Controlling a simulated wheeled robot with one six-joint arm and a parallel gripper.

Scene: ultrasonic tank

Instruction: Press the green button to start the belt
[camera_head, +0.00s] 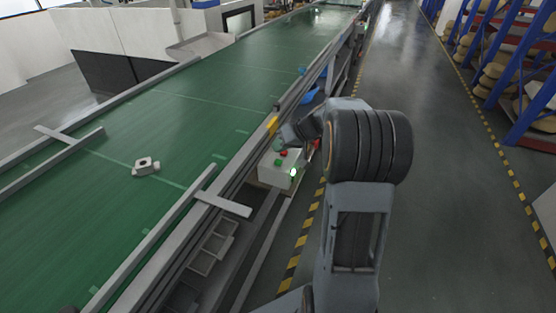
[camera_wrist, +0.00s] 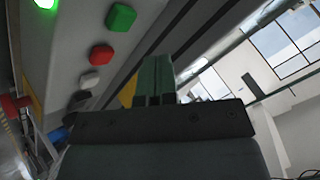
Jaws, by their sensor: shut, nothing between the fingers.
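The green button (camera_wrist: 120,17) sits on the pale face of a control box (camera_wrist: 70,40) in the wrist view, up and left of my fingertips. A red button (camera_wrist: 101,54) and a white button (camera_wrist: 89,80) sit below it in the picture. In the head view the control box (camera_head: 272,176) stands beside the belt, and the green button (camera_head: 278,162) shows small on it. My gripper (camera_wrist: 157,62) is shut and empty, its fingertips apart from the green button in the picture. In the head view my gripper (camera_head: 281,146) is by the box's upper edge; its exact gap is unclear.
The green belt (camera_head: 190,110) carries a small pale metal part (camera_head: 146,166). A lit green lamp (camera_head: 293,172) is on the box. A metal rail (camera_head: 224,204) edges the belt. The floor aisle (camera_head: 440,120) to the right is clear, with blue racks (camera_head: 520,70) beyond.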

